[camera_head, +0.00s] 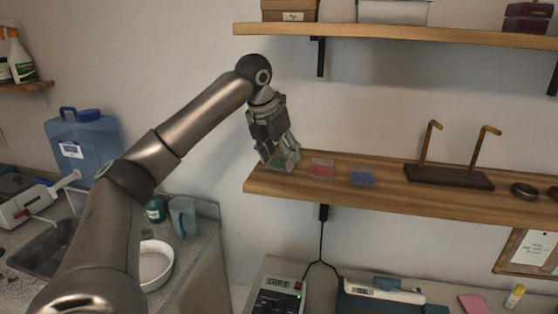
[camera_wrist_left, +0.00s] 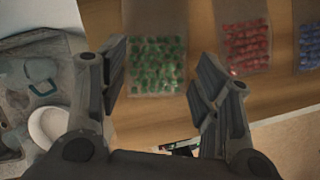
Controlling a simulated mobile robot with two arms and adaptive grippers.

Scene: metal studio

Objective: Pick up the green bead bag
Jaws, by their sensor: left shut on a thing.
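The green bead bag (camera_wrist_left: 157,62) is a clear bag of green beads between the two fingers of my left gripper (camera_wrist_left: 163,90) in the left wrist view. In the head view my left gripper (camera_head: 282,160) is at the left end of the lower wooden shelf (camera_head: 390,197), shut on the green bag, which it largely hides. I cannot tell whether the bag still touches the shelf. My right gripper is not in view.
A red bead bag (camera_head: 321,170) and a blue bead bag (camera_head: 362,178) lie on the shelf to the right. Further right is a dark stand (camera_head: 448,176) with two upright arms. An upper shelf (camera_head: 400,34) holds boxes. A blue jug (camera_head: 85,145) stands left.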

